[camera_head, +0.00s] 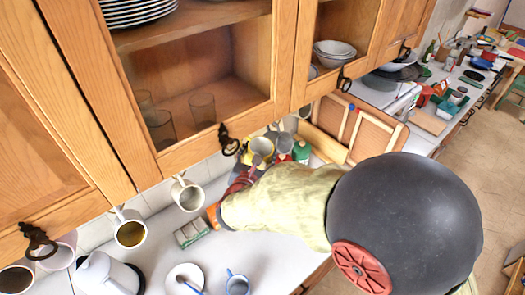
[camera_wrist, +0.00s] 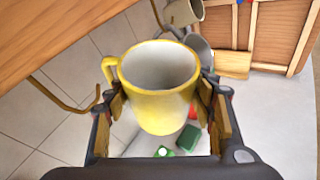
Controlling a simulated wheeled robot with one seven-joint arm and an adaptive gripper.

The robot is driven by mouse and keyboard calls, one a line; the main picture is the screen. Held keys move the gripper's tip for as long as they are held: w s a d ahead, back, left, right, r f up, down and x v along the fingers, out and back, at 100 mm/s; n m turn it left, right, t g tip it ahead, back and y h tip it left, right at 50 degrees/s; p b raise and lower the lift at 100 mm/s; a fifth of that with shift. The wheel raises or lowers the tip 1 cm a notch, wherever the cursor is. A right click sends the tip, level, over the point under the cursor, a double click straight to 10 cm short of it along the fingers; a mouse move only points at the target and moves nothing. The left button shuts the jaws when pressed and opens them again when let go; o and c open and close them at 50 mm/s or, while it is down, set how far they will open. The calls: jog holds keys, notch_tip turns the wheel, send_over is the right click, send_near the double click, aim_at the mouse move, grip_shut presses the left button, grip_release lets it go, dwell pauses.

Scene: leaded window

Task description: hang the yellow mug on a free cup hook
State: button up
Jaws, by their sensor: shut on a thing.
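The yellow mug (camera_wrist: 160,112) is between the fingers of my gripper (camera_wrist: 157,100) in the wrist view. My gripper is shut on its body from both sides. The mug's white inside faces the camera and its handle points left. In the head view the mug (camera_head: 262,147) shows partly past my arm, below the cabinet; my gripper (camera_head: 250,165) is mostly hidden there. A bare brass cup hook (camera_wrist: 65,103) is left of the mug, its tip near the handle but apart in the picture. Another hook (camera_wrist: 158,14) is at the top, beside a hanging pale mug (camera_wrist: 187,11).
Pale mugs hang under the wall cabinet (camera_head: 187,195), (camera_head: 130,232). The cabinet's bottom edge (camera_wrist: 60,40) is close on the left. The counter below holds a white kettle (camera_head: 105,273), a saucer (camera_head: 176,271), a blue mug (camera_head: 237,287) and green items (camera_wrist: 189,138). A wooden rack (camera_head: 340,125) stands behind.

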jog(key=shift+s+a+r+p, duration=0.1)
jog(key=shift+s+a+p, duration=0.25)
jog(key=shift+a, duration=0.3)
jog(key=shift+s+a+f, duration=0.25)
jog(key=shift+s+a, duration=0.4)
jog(key=shift+a, duration=0.25)
jog(key=shift+s+a+f+b, duration=0.4)
jog(key=shift+f+b, duration=0.15)
jog(key=shift+b, duration=0.25)
jog(key=o, duration=1.5)
send_near(248, 161)
jog(key=shift+w+f, duration=0.25)
jog(key=shift+w, duration=0.25)
